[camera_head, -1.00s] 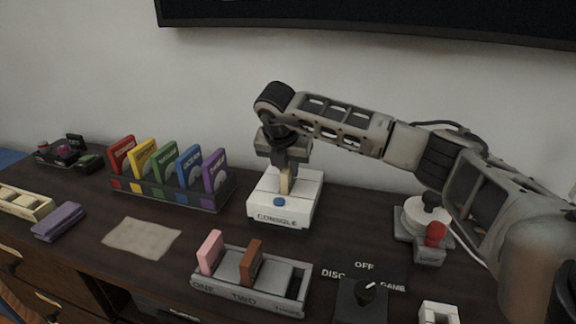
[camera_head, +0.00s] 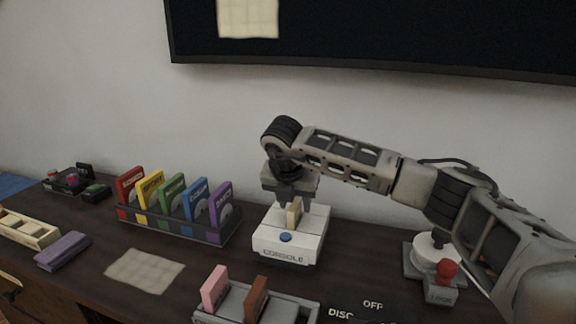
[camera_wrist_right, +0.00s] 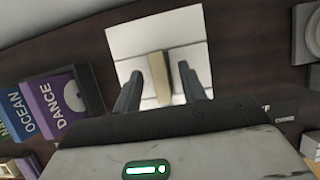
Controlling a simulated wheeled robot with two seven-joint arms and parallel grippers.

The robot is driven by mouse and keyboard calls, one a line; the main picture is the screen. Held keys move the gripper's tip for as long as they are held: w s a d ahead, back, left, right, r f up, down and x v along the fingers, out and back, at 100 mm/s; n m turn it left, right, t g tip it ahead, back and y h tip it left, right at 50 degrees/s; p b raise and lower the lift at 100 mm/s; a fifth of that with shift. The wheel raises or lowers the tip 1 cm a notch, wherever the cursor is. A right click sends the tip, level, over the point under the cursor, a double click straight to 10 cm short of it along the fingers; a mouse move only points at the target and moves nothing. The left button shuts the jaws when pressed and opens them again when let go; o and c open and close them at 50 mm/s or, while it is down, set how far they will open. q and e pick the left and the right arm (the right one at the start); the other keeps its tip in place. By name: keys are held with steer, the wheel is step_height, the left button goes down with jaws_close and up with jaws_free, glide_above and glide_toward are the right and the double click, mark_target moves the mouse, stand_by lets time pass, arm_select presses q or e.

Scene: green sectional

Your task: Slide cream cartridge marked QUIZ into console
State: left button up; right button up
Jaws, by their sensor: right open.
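The cream cartridge (camera_head: 295,211) stands upright in the top of the white console (camera_head: 290,246), its lower part hidden inside. Its marking cannot be read. My right gripper (camera_head: 290,199) is open, pointing down just above the console. In the right wrist view the cream cartridge (camera_wrist_right: 159,80) lies between the two spread fingers of the right gripper (camera_wrist_right: 160,72), with a gap visible on each side. The console (camera_wrist_right: 190,30) is beneath them. My left gripper is not in view.
A rack (camera_head: 180,226) of several coloured cases stands left of the console. In front is a grey tray (camera_head: 290,301) with a pink and a brown cartridge. The wall screen (camera_head: 400,35) shows a cream square (camera_head: 248,18).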

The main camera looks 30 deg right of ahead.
steer(key=v, duration=1.4)
steer(key=shift+r, duration=0.35)
steer(key=shift+a, duration=0.1)
